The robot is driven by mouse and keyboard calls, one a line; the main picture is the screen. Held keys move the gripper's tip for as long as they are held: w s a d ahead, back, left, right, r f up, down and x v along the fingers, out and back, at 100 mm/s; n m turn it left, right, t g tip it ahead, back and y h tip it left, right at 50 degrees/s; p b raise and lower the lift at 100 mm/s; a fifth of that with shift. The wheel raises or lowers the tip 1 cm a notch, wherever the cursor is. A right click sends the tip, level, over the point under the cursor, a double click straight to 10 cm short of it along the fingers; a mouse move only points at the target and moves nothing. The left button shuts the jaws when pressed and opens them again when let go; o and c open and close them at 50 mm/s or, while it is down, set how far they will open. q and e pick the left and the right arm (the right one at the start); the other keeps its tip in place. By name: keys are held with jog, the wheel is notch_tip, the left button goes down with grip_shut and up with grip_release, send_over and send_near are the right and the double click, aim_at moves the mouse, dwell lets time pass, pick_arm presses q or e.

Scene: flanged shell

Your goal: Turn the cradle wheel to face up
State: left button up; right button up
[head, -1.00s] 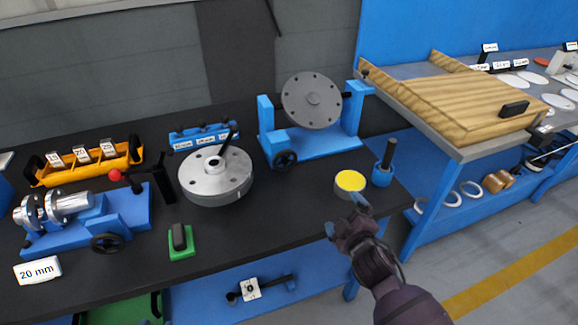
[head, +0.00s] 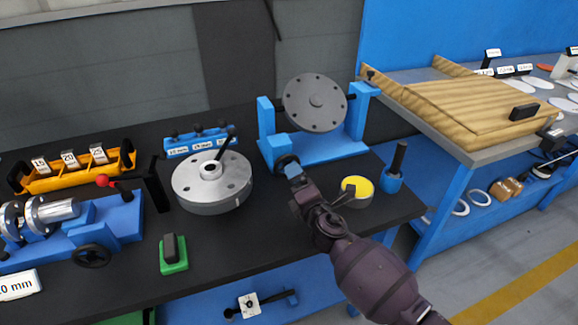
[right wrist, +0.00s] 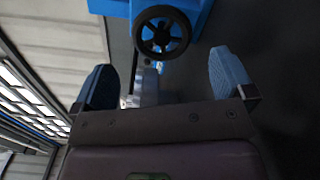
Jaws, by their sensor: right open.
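The blue cradle (head: 335,145) stands at the back right of the black bench and carries a grey flanged disc (head: 315,102), tilted with its bolt-holed face toward me. Its black handwheel sits low on the cradle's front left. My left gripper is not in view.
A grey flanged shell (head: 212,182) with a black handle stands left of the cradle. A yellow-topped tin (head: 357,190) and a blue holder with a black-handled tool (head: 394,170) stand to the right, close to my right arm. A green block (head: 174,254) lies near the front edge.

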aim_at(285, 163)
jog(key=x, duration=0.2)
jog(key=b+x, duration=0.1)
jog(key=x, duration=0.3)
jog(key=shift+w+f, duration=0.15)
jog(key=shift+f, duration=0.1)
jog(key=shift+b+x, duration=0.45)
jog(key=shift+x, duration=0.35)
jog(key=shift+r, duration=0.15)
jog(key=shift+c, duration=0.5)
jog(key=c, duration=0.7)
